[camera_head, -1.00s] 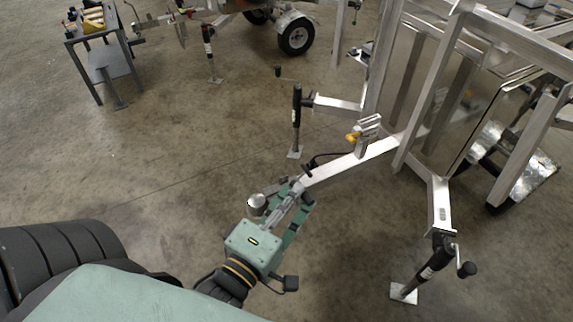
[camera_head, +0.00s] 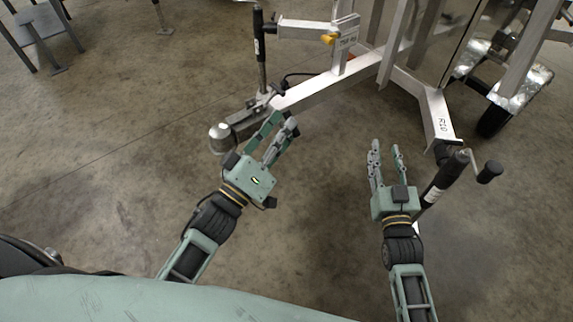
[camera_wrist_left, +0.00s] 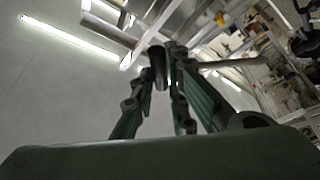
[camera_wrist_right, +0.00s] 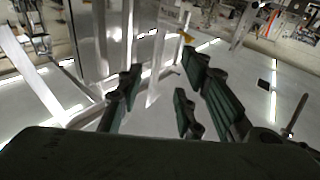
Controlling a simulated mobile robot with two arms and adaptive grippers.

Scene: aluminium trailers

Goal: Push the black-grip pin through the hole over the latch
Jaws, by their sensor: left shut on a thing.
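My left gripper (camera_head: 278,133) is just right of and in front of the trailer coupler (camera_head: 243,122). It is shut on the black-grip pin; the dark grip (camera_wrist_left: 159,68) shows between the fingertips in the left wrist view. The pin's tip cannot be made out. The coupler lies at the end of the aluminium drawbar (camera_head: 320,90), beside a silver ball (camera_head: 221,136). The latch area is on top of the coupler; the latch hole is too small to see. My right gripper (camera_head: 386,152) is open and empty, well right of the drawbar; its spread fingers also show in the right wrist view (camera_wrist_right: 158,85).
A jack post (camera_head: 262,50) stands behind the coupler. Another black jack with a crank (camera_head: 445,178) stands close to my right gripper. The floor between my two grippers is clear.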

